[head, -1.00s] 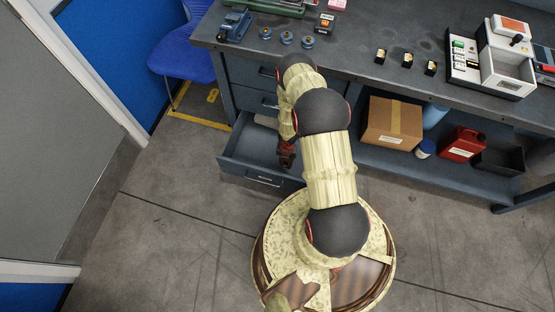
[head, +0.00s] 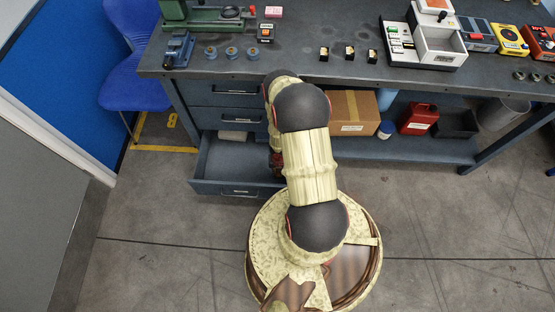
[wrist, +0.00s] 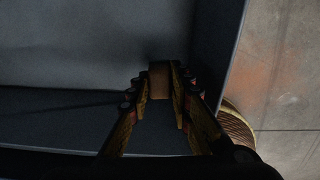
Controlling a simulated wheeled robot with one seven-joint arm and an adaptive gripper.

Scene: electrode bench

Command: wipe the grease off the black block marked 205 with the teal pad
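Three small black blocks stand in a row on the bench top: a left one (head: 324,54), a middle one (head: 349,51) and a right one (head: 372,56). Their faces are light, but I cannot read the numbers or make out grease. I see no teal pad in either view. My gripper (wrist: 161,84) reaches down at the open drawer's right end, mostly behind my arm in the head view. In the wrist view a small brown thing (wrist: 160,78) shows between its fingertips. The picture is too dark to tell whether they grip it.
The drawer (head: 240,190) is pulled out, with a pale item (head: 233,136) at its back. Beneath the bench are a cardboard box (head: 352,108) and a red can (head: 418,119). A blue chair (head: 130,75) stands left.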

